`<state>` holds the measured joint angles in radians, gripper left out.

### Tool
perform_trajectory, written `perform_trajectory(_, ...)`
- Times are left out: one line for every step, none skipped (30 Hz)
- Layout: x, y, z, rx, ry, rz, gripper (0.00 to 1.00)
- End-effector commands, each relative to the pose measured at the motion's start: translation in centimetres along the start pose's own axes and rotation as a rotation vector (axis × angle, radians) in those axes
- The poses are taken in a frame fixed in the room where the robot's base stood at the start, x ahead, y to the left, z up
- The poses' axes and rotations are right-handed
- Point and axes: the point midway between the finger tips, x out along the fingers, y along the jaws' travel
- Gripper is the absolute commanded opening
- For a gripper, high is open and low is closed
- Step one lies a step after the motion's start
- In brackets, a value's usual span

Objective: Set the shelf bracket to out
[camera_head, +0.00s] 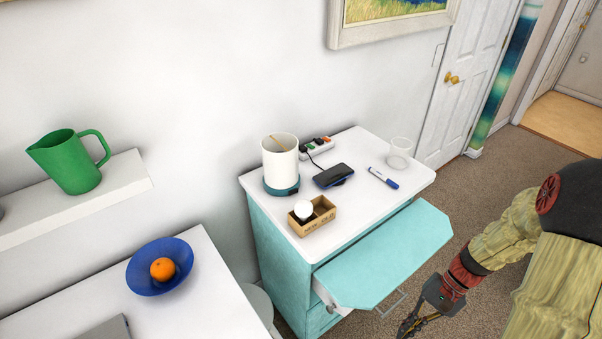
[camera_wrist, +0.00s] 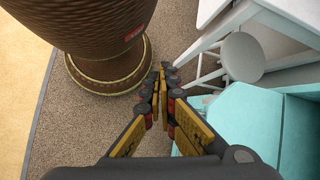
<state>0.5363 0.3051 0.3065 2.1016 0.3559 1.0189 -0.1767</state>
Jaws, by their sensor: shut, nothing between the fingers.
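A teal leaf with cut corners (camera_head: 385,255) stands out from the front of the teal cabinet (camera_head: 285,255). A thin grey metal bar (camera_head: 392,306) shows below the leaf's front edge; I cannot tell whether it is the shelf bracket or a handle. Most of the leaf's underside is hidden in the head view. My gripper (camera_head: 406,330) is low, in front of and below the leaf, close to the bar but apparently apart from it. In the wrist view my gripper (camera_wrist: 163,78) is shut and empty, with teal panels (camera_wrist: 245,120) to its right.
A white mug, a box with a bulb (camera_head: 313,214), a phone (camera_head: 333,176), a marker (camera_head: 383,178) and a glass (camera_head: 400,152) stand on the cabinet top. The wrist view shows a large brown drum (camera_wrist: 105,45) at upper left and a round stool (camera_wrist: 243,57).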

Motion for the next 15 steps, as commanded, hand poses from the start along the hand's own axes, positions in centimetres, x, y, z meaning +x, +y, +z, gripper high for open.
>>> perform_trajectory(-1.3, -0.5, 0.8, -0.024, 0.046, 0.038, 0.0)
perform_trajectory(-2.0, -0.6, 1.3, -0.035, 0.072, 0.059, 0.0)
perform_trajectory(-2.8, -0.8, 1.9, -0.05, 0.105, 0.085, 0.0)
perform_trajectory(-3.5, -1.0, 2.3, -0.063, 0.131, 0.105, 0.0)
perform_trajectory(-4.1, -1.2, 2.8, -0.075, 0.156, 0.122, 0.0)
perform_trajectory(-5.0, -1.4, 3.4, -0.093, 0.192, 0.145, 0.0)
perform_trajectory(-5.5, -1.6, 3.9, -0.108, 0.218, 0.162, 0.0)
perform_trajectory(-6.1, -1.8, 4.4, -0.122, 0.244, 0.177, 0.0)
perform_trajectory(-6.9, -2.1, 5.0, -0.143, 0.28, 0.197, 0.0)
perform_trajectory(-7.5, -2.4, 5.5, -0.16, 0.307, 0.211, 0.0)
perform_trajectory(-8.0, -2.5, 6.0, -0.176, 0.334, 0.224, 0.0)
perform_trajectory(-8.8, -2.9, 6.7, -0.2, 0.37, 0.24, 0.0)
perform_trajectory(-9.3, -3.1, 7.3, -0.219, 0.396, 0.253, 0.0)
perform_trajectory(-9.8, -3.4, 7.8, -0.238, 0.422, 0.263, 0.0)
perform_trajectory(-10.4, -3.7, 8.5, -0.266, 0.457, 0.277, 0.0)
